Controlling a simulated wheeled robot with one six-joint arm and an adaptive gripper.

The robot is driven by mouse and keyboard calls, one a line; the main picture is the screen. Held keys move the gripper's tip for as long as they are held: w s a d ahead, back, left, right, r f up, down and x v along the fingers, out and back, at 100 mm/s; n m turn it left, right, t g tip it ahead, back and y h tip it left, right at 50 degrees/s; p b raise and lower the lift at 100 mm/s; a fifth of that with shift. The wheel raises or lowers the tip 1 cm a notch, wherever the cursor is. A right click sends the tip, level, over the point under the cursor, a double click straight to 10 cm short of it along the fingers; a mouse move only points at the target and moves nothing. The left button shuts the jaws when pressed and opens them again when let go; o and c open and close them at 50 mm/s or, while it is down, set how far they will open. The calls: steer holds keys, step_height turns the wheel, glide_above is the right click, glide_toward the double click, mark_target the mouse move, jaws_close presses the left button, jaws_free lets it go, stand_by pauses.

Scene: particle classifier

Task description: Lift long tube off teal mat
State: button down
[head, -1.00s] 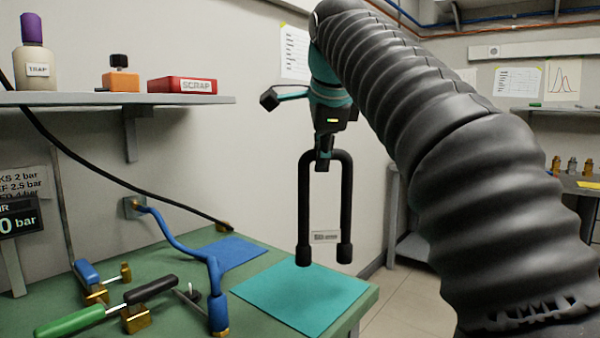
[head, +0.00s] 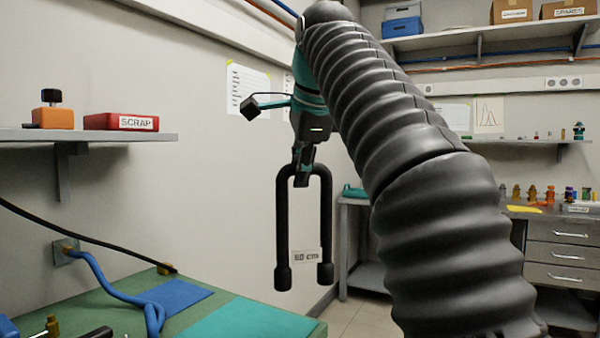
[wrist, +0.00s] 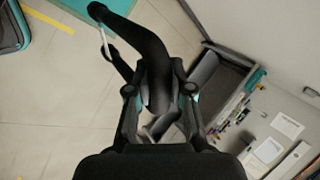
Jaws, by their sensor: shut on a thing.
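The long tube (head: 283,228) is black and bent into an upside-down U, with a thicker cap on each lower end. My gripper (head: 303,172) is shut on the top bend, and the two legs hang straight down in the air. In the wrist view the tube (wrist: 150,45) passes between the fingers of my gripper (wrist: 160,95). A white tag with print shows between the legs. The teal mat (head: 250,322) lies on the green bench at the bottom of the head view. Its visible part is bare, and the tube hangs above and apart from it.
A blue mat (head: 178,296) and a blue hose (head: 110,285) are on the green bench at left. A shelf (head: 90,135) with a red SCRAP box (head: 121,121) is above. A drawer bench (head: 556,245) with small items stands at the right rear.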

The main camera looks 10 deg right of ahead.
steer(key=shift+w+r, duration=0.15)
steer(key=shift+r, duration=1.05)
